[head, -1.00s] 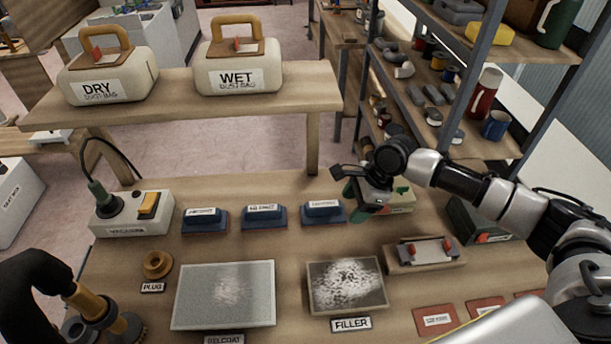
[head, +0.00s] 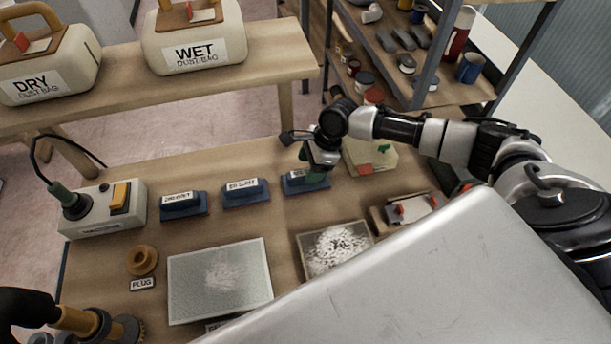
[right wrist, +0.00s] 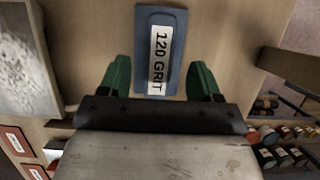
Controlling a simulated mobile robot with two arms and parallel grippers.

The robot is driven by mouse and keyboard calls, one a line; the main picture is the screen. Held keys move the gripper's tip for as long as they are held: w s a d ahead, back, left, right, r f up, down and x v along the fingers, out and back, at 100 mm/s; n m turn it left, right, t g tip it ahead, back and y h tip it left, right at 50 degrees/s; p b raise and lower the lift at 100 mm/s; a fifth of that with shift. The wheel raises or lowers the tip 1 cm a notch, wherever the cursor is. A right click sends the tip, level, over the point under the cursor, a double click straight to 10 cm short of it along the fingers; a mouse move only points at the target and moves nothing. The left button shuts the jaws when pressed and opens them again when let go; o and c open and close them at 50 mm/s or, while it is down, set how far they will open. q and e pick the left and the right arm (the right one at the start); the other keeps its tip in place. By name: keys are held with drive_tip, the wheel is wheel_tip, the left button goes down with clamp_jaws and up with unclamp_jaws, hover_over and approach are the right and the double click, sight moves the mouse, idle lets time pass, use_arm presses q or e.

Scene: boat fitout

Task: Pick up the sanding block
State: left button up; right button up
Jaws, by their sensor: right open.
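Three blue sanding blocks with white labels stand in a row on the bench: a left one (head: 184,206), a middle one (head: 245,194) and a right one (head: 298,184). The right one is partly hidden by my right gripper (head: 317,176). In the right wrist view, a blue block labelled 120 GRIT (right wrist: 172,22) lies ahead, between the lines of the two green fingers of my right gripper (right wrist: 158,72). The fingers are apart, with nothing clamped between them. The other labels are too blurred to read surely. My left gripper is not seen.
A switch box (head: 103,212) with a cable stands left of the blocks. A grey panel (head: 220,280) and a white-patched panel (head: 335,247) lie in front. A pale box (head: 370,158) stands just right of my gripper. Dust bags (head: 195,38) sit on the shelf behind.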

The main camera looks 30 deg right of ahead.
sight(307, 171)
drive_tip(key=shift+x, duration=1.45)
drive_tip(key=shift+f+p, duration=0.25)
drive_tip(key=shift+p, duration=0.2)
drive_tip(key=shift+c, duration=0.2)
drive_tip(key=c, duration=1)
drive_tip(key=shift+c, duration=0.2)
